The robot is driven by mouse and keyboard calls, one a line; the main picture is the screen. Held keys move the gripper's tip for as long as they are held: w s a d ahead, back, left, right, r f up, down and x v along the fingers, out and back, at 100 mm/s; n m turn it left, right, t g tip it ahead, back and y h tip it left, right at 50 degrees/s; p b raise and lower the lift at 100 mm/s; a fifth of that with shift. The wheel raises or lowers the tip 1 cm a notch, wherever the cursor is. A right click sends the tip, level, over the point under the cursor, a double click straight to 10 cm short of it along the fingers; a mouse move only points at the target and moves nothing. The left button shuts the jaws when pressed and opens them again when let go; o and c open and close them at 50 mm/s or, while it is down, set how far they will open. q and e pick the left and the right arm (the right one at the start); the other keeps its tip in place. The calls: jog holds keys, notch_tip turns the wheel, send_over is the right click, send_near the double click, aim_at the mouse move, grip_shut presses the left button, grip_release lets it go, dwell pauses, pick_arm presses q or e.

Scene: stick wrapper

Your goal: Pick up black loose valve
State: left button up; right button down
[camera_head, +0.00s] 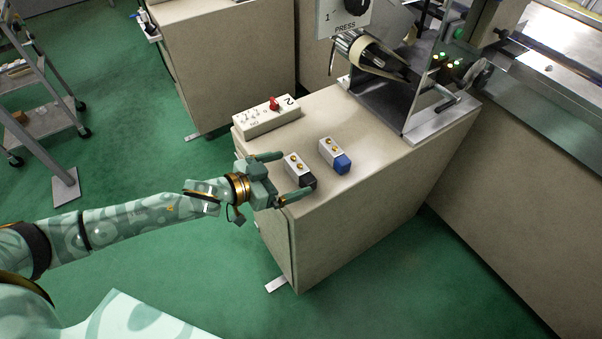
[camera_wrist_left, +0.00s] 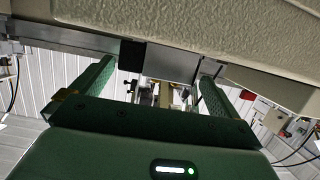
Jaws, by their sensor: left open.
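The black loose valve (camera_head: 308,181) is a small grey block with brass fittings and a black end, lying on the beige cabinet top near its front left edge. My left gripper (camera_head: 297,173) is open, with its two fingers reaching over the cabinet edge on either side of the valve. I cannot tell whether either finger touches it. In the left wrist view, the valve's black end (camera_wrist_left: 132,53) and grey body (camera_wrist_left: 172,62) show between the spread fingers (camera_wrist_left: 152,78). A similar valve with a blue end (camera_head: 342,163) lies just to the right. My right gripper is not in view.
A white control box (camera_head: 267,121) with a red knob stands behind the valves. A machine with a roller (camera_head: 365,52) and dark plate stands at the cabinet's back right. The cabinet top (camera_head: 385,165) right of the blue valve is clear.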

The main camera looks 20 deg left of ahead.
aim_at(307, 168)
pick_arm(q)
jog(key=b+x, duration=0.2)
jog(key=x, duration=0.3)
jog(key=shift+d+f, duration=0.15)
jog(key=shift+d, duration=0.15)
jog(key=shift+w+d, duration=0.1)
jog(key=shift+w, duration=0.05)
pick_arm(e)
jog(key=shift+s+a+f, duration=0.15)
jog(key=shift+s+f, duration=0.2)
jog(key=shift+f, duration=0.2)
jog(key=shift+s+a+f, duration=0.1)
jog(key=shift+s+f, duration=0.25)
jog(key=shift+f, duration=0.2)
pick_arm(q)
jog(key=c, duration=0.9)
jog(key=shift+r, duration=0.25)
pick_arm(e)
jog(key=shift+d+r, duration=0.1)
